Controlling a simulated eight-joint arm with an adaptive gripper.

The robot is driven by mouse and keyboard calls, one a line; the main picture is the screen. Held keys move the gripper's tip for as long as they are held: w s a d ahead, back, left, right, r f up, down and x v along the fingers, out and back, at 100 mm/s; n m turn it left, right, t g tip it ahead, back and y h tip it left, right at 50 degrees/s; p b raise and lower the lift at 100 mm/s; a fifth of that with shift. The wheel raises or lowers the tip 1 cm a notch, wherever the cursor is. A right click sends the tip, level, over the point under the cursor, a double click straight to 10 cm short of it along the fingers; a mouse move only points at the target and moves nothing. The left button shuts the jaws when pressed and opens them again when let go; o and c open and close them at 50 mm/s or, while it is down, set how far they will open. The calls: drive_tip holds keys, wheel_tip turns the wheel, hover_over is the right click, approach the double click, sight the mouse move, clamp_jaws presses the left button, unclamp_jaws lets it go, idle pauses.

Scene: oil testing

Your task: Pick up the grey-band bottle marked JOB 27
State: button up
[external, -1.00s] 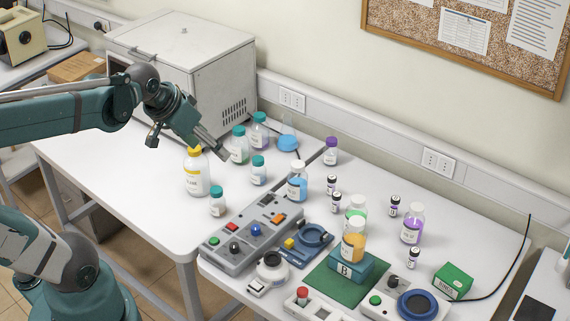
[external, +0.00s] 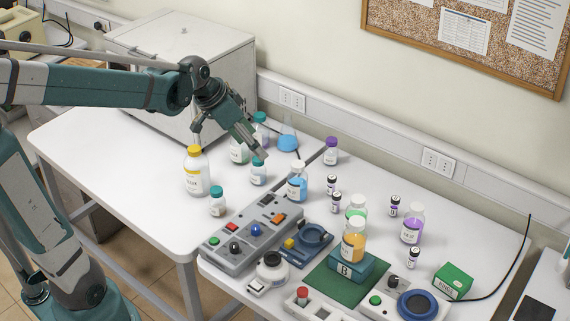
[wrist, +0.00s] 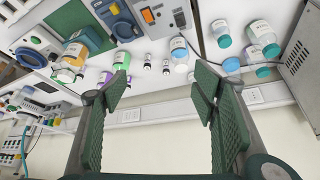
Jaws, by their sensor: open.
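Several labelled bottles stand on the white bench; the print is too small to read, so I cannot tell which is marked JOB 27 or has a grey band. They include a clear-capped blue-liquid bottle (external: 297,183), a purple-liquid bottle (external: 412,224), a green-liquid bottle (external: 357,213), an orange-liquid bottle (external: 353,243) on a teal block marked B, and a yellow-capped bottle (external: 196,175). My gripper (external: 257,150) is above the teal-capped bottles (external: 258,173), tilted down to the right. In the wrist view my gripper (wrist: 160,88) is open and empty.
A grey control box (external: 250,234) with buttons stands at the front. A large beige cabinet (external: 180,60) stands at the back left. A blue flask (external: 288,140) and small vials (external: 395,206) stand near the wall. A green box (external: 452,281) is at right. The left bench front is clear.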

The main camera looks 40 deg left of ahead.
drive_tip(key=w+f+m+h+b, duration=0.15)
drive_tip(key=w+f+b, duration=0.25)
drive_tip(key=w+f, duration=0.55)
drive_tip(key=m+g+b, duration=0.1)
drive_tip(key=m+b, duration=0.2)
approach(291, 173)
drive_tip(key=w+x, duration=0.1)
drive_tip(key=x, duration=0.4)
drive_tip(key=shift+h, duration=0.45)
drive_tip(key=shift+d, duration=0.1)
drive_tip(key=shift+x, duration=1.2)
drive_tip(key=shift+f, duration=0.1)
drive_tip(key=shift+b+x, duration=0.55)
drive_tip(key=shift+x, duration=1.95)
drive_tip(key=c, duration=1.2)
